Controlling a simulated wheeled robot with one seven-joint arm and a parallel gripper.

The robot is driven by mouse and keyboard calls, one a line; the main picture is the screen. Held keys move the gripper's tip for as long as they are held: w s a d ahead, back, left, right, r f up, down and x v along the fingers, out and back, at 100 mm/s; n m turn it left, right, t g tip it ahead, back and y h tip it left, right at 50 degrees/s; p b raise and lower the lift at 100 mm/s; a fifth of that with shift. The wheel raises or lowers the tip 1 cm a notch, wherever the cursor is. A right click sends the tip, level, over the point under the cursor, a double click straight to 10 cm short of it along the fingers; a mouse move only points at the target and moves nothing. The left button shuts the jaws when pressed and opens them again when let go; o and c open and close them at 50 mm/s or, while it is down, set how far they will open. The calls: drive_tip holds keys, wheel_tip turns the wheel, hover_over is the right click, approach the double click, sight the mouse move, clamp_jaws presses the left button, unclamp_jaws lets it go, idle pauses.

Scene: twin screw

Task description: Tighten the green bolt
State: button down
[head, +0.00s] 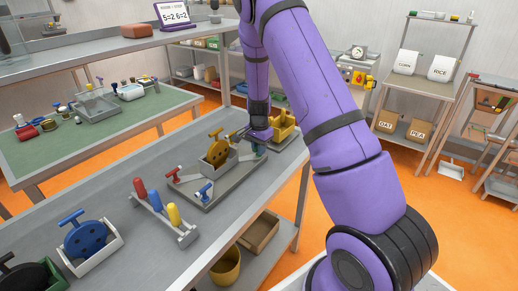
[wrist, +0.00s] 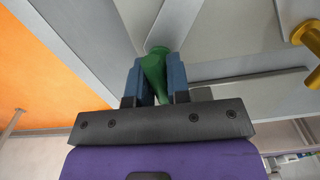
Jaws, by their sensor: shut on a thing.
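The green bolt (wrist: 154,70) shows in the wrist view between the two blue fingers of my gripper (wrist: 155,75). The fingers are shut on it, one on each side. Its upper end meets a grey part. In the head view my gripper (head: 258,149) is low over the far right part of a grey tray (head: 208,202), and only a little green-blue shows under it. The bolt's thread and how deep it sits are hidden.
A yellow wheel in a grey block (head: 218,150) stands beside my gripper. A red bolt (head: 173,173) and a blue bolt (head: 205,192) stand on the tray. A rack with red, blue and yellow handles (head: 165,218) and a blue wheel (head: 84,238) are nearer on the table.

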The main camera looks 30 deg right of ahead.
drive_tip(key=shift+m, duration=0.7)
drive_tip(key=c, duration=1)
unclamp_jaws()
wheel_tip(320, 180, up, 11)
drive_tip(key=shift+f, duration=0.1)
